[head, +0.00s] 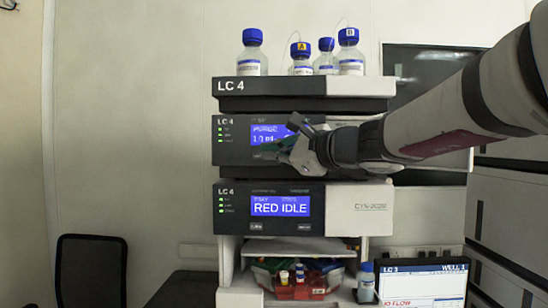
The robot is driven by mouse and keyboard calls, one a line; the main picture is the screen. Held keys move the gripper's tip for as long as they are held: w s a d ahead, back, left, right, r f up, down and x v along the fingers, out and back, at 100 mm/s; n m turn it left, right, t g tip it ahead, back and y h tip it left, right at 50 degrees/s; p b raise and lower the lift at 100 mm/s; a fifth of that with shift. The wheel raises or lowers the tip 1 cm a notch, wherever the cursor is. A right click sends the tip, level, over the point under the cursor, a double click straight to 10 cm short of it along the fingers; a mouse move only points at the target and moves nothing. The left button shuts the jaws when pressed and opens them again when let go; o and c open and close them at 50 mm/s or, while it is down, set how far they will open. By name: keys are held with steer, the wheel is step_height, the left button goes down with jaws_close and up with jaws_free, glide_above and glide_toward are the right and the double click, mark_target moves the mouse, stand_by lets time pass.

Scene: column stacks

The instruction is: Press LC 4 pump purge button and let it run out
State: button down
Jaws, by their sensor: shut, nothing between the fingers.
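The LC 4 stack stands in the middle of the head view. Its pump module (229,152) has a blue screen (263,131) partly covered by my gripper, with text I cannot fully read. My gripper (262,154) is shut and empty, its tips at the lower part of the pump front, just under the screen. The purge button is hidden or too small to make out there. I cannot tell whether the fingertips touch the panel.
Above is the LC 4 top tray (270,86) with several blue-capped bottles (252,55). Below, another LC 4 module (229,222) reads "RED IDLE". An open bay holds a red tray (300,292) of vials. An LC 3 monitor (421,284) stands lower right, a dark chair (90,270) lower left.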

steer(key=shift+s, duration=0.8)
steer(key=s, duration=0.5)
steer(key=shift+a, duration=0.1)
stand_by(0.7)
